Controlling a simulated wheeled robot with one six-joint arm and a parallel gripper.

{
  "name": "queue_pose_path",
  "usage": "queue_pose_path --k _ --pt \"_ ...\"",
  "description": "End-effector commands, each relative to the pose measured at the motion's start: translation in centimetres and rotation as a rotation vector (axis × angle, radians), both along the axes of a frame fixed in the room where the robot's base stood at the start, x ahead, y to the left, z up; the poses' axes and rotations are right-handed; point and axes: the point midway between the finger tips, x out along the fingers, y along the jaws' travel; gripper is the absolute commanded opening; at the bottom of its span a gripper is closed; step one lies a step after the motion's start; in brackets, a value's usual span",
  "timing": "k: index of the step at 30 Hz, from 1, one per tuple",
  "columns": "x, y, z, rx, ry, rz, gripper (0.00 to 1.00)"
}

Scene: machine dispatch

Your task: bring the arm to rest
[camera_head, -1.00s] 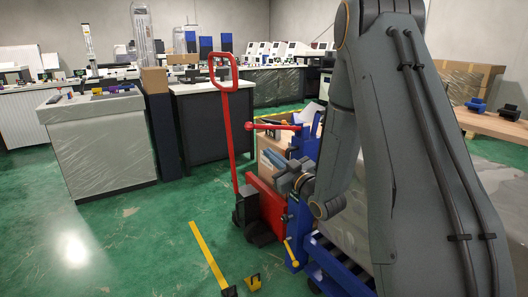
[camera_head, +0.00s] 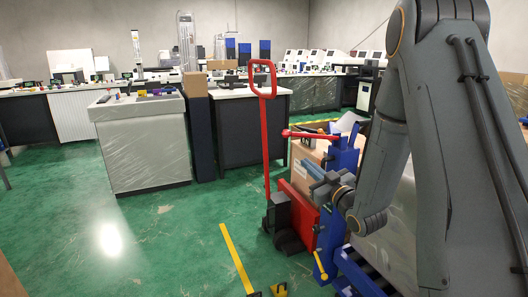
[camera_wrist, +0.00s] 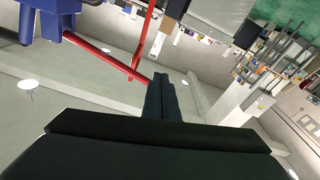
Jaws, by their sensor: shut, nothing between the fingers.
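My gripper (camera_wrist: 162,98) shows in the wrist view as dark fingers close together with nothing between them. In the head view my grey arm fills the right side, folded downward, and its wrist end with the gripper (camera_head: 318,187) points left beside a blue post. The gripper is in front of the cardboard boxes and near the red pallet truck. The wrist view is tilted, with the room turned over.
A red-handled pallet truck (camera_head: 265,132) and a blue lifting frame (camera_head: 337,205) stand close to my gripper. A plastic-wrapped counter (camera_head: 146,145) stands at left. A dark cabinet (camera_head: 250,128) stands behind. Green floor (camera_head: 160,240) is open at front left.

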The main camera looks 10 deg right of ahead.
Motion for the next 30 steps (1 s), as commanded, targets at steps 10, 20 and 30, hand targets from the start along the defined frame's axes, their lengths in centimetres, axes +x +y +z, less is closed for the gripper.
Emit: queue_pose_path --k 10,20,30 --pt "-2.5 0.3 -1.3 -0.084 0.446 -0.149 0.00" --pt "-13.9 0.7 -2.7 -0.094 0.994 -0.313 0.00" --pt "-31.0 4.0 -0.6 -0.050 1.532 -0.403 0.00"
